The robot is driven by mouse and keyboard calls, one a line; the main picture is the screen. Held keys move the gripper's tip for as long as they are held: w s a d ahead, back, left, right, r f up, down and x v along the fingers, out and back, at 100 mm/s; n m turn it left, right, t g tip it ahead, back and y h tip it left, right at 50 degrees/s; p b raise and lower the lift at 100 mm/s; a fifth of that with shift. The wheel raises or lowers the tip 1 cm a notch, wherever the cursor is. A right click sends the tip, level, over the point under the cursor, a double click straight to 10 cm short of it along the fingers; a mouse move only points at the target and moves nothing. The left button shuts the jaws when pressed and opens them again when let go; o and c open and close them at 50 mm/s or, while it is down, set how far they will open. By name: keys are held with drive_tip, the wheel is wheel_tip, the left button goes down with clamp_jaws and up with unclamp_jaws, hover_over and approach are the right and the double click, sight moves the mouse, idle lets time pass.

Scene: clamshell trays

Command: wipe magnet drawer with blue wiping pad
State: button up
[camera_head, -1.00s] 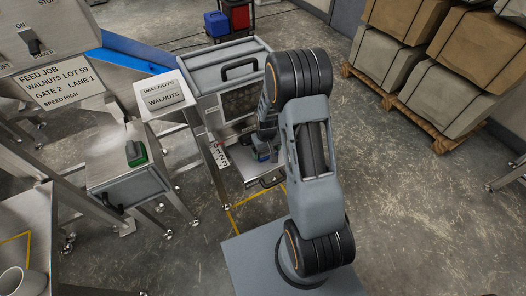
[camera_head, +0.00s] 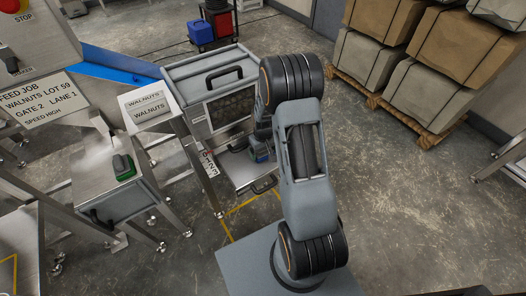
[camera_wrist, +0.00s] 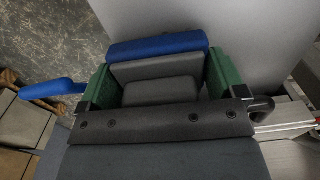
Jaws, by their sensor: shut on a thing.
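The blue wiping pad (camera_wrist: 155,47) shows in the wrist view as a blue strip beyond its grey block-like handle. My gripper (camera_wrist: 158,68) has green fingers shut on either side of that handle. In the head view my gripper (camera_head: 261,150) is small and partly behind my arm, low in front of the grey machine. The magnet drawer (camera_head: 243,176) appears as a pale, pulled-out tray with a dark front handle, below and around my gripper. In the wrist view a smooth grey surface lies beyond the pad. Whether the pad touches it is unclear.
The grey machine (camera_head: 190,72) has a top handle and a dark window. A stand with a WALNUTS sign (camera_head: 147,108) is to its left, and a grey box (camera_head: 105,190) with a green-and-black item (camera_head: 123,167) is farther left. Wrapped sacks on a pallet (camera_head: 428,138) stand right. Floor between is clear.

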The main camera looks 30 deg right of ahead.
drive_tip(key=shift+r+p, duration=1.85)
drive_tip(key=shift+r, duration=0.9)
drive_tip(key=shift+r+p, duration=1.05)
drive_tip(key=shift+r, duration=0.45)
